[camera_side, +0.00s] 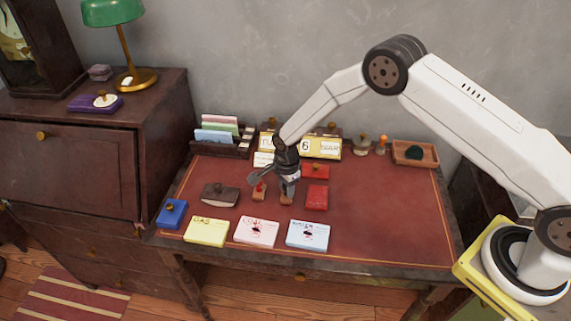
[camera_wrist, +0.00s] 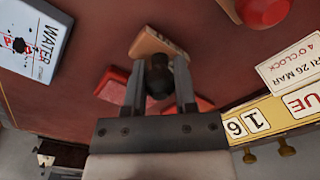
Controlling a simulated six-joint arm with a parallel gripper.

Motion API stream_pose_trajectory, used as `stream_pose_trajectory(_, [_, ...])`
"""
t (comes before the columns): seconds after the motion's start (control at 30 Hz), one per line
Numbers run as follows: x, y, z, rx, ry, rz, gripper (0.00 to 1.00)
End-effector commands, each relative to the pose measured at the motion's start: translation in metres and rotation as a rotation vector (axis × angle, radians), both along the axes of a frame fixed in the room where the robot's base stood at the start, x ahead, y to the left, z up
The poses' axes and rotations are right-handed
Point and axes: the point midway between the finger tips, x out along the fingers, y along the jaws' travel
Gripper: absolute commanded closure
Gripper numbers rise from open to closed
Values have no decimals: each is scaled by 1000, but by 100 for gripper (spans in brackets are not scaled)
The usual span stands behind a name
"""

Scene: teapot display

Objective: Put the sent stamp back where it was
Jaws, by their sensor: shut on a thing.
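My gripper (camera_side: 288,184) points down over the middle of the red desk top. In the wrist view my gripper (camera_wrist: 160,90) is shut on the dark round handle of a stamp (camera_wrist: 158,42) with a wooden block base. The held stamp's base (camera_side: 287,200) shows below the fingers in the side view, on or just above the desk; I cannot tell which. Its lettering is unreadable, so I cannot tell whether it is the sent stamp. A second stamp (camera_side: 258,192), with a red handle and wooden base, stands just left of it.
Red pads (camera_side: 317,198) (camera_side: 316,171) lie right of my gripper. A dark blotter (camera_side: 220,194) and blue box (camera_side: 172,213) lie left. Yellow GAS (camera_side: 206,232), pink COAL (camera_side: 257,233) and blue WATER (camera_side: 308,236) cards line the front. A calendar (camera_side: 316,146) and tray (camera_side: 415,153) stand behind.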

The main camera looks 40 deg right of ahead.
Motion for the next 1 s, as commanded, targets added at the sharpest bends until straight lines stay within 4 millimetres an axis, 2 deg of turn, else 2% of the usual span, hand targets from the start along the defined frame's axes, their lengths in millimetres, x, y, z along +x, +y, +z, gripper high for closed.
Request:
stream_pose_trajectory(0.4, [0, 0, -4, 0, 0, 0, 100])
stream_pose_trajectory(0.43, [0, 0, -4, 0, 0, 0, 56])
stream_pose_trajectory(0.5, [0, 0, -3, 0, 0, 0, 33])
stream_pose_trajectory(0.53, [0, 0, -3, 0, 0, 0, 30])
stream_pose_trajectory(1.0, [0, 0, 1, 0, -1, 0, 30])
